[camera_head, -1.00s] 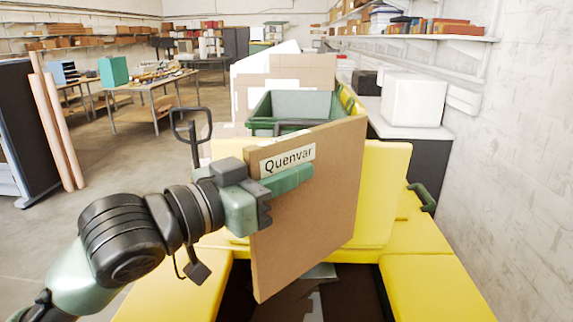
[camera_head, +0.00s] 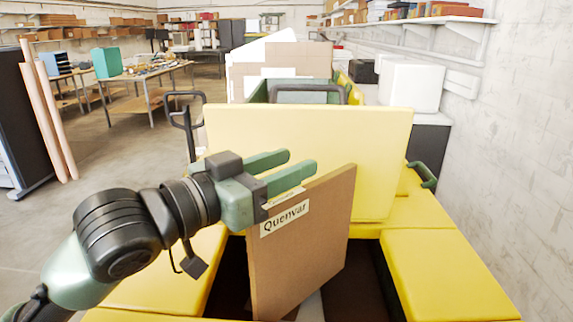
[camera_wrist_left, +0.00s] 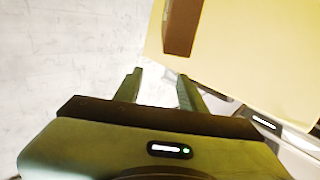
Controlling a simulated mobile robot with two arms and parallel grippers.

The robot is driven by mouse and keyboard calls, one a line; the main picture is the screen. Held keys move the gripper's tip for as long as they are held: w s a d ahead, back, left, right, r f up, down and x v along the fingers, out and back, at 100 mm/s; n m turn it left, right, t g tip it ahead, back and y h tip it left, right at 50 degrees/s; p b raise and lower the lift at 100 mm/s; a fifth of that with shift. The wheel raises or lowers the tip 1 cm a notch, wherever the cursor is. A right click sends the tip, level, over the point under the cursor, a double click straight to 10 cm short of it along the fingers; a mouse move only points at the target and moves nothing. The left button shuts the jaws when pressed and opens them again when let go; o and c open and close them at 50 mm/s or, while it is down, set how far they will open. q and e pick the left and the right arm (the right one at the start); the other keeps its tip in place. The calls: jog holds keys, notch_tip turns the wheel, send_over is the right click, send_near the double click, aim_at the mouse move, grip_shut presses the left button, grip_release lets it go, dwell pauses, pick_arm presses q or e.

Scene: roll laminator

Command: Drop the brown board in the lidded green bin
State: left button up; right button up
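The brown board (camera_head: 305,250), with a white "Quenvar" label, stands tilted on edge in the left part of a dark opening framed by yellow panels. Its lower part is inside the opening; its bottom edge is not clear. My left gripper (camera_head: 300,161) is open and empty, its fingers apart just above the board's top edge. The open fingers also show in the left wrist view (camera_wrist_left: 160,88). A yellow panel (camera_head: 310,150) stands upright behind the opening, like a raised lid. A green container (camera_head: 258,92) shows partly behind it. My right gripper is out of view.
Flat yellow panels (camera_head: 445,275) flank the opening, with a green handle (camera_head: 423,175) at the right. A white box (camera_head: 412,86) sits on a counter by the right wall. Open floor lies to the left, with brown rolls (camera_head: 45,115) and a table farther back.

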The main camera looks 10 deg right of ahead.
pick_arm(q)
jog(key=shift+f, duration=0.1)
jog(key=shift+s+a, duration=0.1)
jog(key=shift+a, duration=0.1)
jog(key=b+v, duration=0.2)
jog(key=v, duration=0.4)
jog(key=shift+s+a, duration=0.1)
jog(key=shift+a, duration=0.2)
jog(key=shift+s+a+b, duration=0.25)
jog(key=shift+a+b, duration=0.05)
jog(key=shift+a, duration=0.05)
